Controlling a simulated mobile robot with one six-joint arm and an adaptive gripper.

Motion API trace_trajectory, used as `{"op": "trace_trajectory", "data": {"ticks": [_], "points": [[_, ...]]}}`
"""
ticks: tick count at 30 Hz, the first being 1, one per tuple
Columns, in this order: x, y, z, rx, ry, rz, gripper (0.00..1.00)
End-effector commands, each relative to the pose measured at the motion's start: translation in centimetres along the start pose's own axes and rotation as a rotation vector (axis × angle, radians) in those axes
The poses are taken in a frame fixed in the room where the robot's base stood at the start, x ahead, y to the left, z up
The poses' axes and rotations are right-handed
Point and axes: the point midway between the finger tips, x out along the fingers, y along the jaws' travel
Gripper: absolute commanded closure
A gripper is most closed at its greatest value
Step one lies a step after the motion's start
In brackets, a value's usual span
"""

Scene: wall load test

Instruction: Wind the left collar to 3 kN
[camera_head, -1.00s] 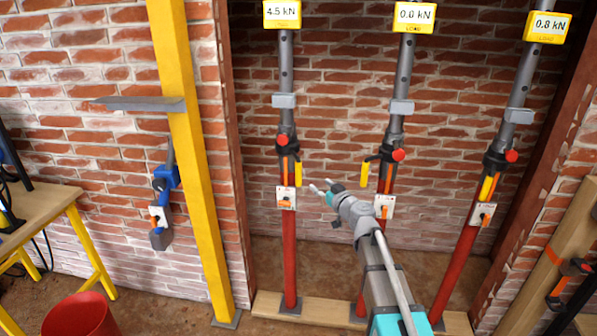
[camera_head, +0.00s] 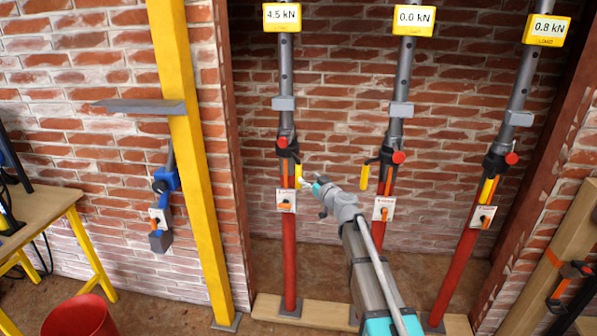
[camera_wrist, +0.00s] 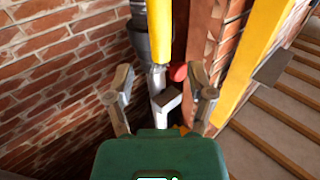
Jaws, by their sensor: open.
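The left prop has a red lower tube (camera_head: 289,250) and a grey upper tube (camera_head: 286,70). Its load display (camera_head: 282,16) reads 4.5 kN. The dark left collar (camera_head: 287,150) sits at mid-height, with a red knob on it. A yellow handle (camera_head: 298,176) hangs at the collar's right side and also shows in the wrist view (camera_wrist: 159,28). My gripper (camera_head: 304,183) is right beside this handle, at its lower right. In the wrist view my gripper's fingers (camera_wrist: 162,78) are spread apart, with the prop's grey tube beyond the gap. Whether they touch the handle is unclear.
The middle prop's display (camera_head: 413,19) reads 0.0 kN and the right prop's display (camera_head: 546,30) reads 0.8 kN. A yellow post (camera_head: 196,170) stands left of the props. A red bucket (camera_head: 80,318) and a workbench (camera_head: 35,215) are at far left.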

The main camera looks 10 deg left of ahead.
Motion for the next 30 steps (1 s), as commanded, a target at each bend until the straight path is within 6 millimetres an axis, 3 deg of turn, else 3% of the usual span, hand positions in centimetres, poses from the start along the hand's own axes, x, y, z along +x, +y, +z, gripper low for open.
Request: {"op": "trace_trajectory", "data": {"ticks": [3, 12, 28, 30], "points": [[2.3, 0.1, 0.0, 0.0, 0.0, -0.002, 0.3], [5.8, 0.0, 0.0, 0.0, 0.0, -0.001, 0.3], [6.8, -0.1, 0.0, 0.0, 0.0, -0.001, 0.3], [6.8, -0.1, 0.0, 0.0, 0.0, -0.001, 0.43]]}}
